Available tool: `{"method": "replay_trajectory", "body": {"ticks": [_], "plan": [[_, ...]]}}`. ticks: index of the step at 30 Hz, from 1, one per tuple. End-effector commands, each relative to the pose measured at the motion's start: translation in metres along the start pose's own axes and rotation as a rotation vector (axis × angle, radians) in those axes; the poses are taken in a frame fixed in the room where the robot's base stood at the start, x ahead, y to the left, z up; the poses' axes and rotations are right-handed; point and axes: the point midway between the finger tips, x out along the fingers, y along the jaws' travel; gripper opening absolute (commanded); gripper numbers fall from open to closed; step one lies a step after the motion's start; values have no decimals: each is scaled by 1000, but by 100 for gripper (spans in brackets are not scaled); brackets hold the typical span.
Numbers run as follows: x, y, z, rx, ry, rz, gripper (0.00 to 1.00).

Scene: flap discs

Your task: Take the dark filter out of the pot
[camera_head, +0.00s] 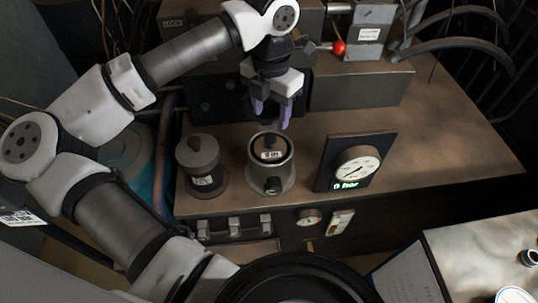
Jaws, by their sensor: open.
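The pot (286,172) is a grey open-topped metal cylinder on the brown bench top, with a small dark fitting at its front. The dark filter (269,145) sits inside the pot, with a dark knob on top and a small white label. My gripper (271,119) hangs above and just behind the pot, fingers pointing down. Its purple-tinted fingers are apart with nothing between them, and they do not appear to touch the filter. The lower part of the filter is hidden by the pot wall.
A grey lidded canister (201,166) with a knob and label stands left of the pot. A dial gauge (357,166) on a dark panel stands to the right. A red-knobbed lever (338,47) and grey box are behind. The bench's right side is clear.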

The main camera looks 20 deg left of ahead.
Motion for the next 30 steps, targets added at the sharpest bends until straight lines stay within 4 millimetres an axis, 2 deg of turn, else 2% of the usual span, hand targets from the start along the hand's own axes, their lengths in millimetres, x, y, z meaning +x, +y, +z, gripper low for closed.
{"method": "replay_trajectory", "body": {"ticks": [3,11,18,21,28,30], "plan": [[18,-1,0,1,-1,-3,52],[36,-2,-1,2,-2,-5,52],[71,-3,-4,1,-2,-5,52],[79,-2,-4,1,-2,-3,52],[82,-2,-4,2,-3,-2,52],[82,-2,-4,2,-3,-2,45]]}}
